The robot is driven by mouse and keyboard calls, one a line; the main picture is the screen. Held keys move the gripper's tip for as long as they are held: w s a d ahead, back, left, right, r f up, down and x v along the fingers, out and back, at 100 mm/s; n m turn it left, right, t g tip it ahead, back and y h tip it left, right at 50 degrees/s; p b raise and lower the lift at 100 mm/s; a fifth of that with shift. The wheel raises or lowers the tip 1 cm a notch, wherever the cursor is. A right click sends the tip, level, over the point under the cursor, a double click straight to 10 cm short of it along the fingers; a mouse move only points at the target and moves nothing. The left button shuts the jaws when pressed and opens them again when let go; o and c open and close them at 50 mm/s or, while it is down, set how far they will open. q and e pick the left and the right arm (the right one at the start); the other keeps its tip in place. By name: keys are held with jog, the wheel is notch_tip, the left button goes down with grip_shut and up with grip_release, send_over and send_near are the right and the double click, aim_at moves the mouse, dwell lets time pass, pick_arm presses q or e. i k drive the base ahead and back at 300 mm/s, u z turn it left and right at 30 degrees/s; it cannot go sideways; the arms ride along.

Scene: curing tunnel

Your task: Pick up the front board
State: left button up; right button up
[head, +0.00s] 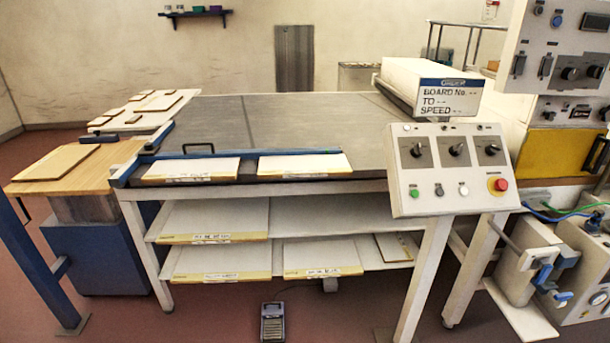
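Two pale boards with labelled yellowish front edges lie along the front edge of the long grey table (320,115). The left board (192,167) lies beside a blue bar, and the right board (303,163) lies to its right, with a small space between them. More labelled boards lie on the shelves below: one on the upper shelf (214,219), and on the lower shelf one at left (222,262) and one at right (322,257). I cannot tell from the picture which is called the front board. Neither gripper shows.
A control panel (450,168) with knobs and a red button stands at the table's front right. A wooden-topped side table (85,172) with a flat board stands at left. A foot pedal (273,322) lies on the floor. The right side holds machinery.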

aim_at(322, 165)
jog(key=u, duration=0.45)
jog(key=i, duration=0.8)
jog(key=u, duration=0.25)
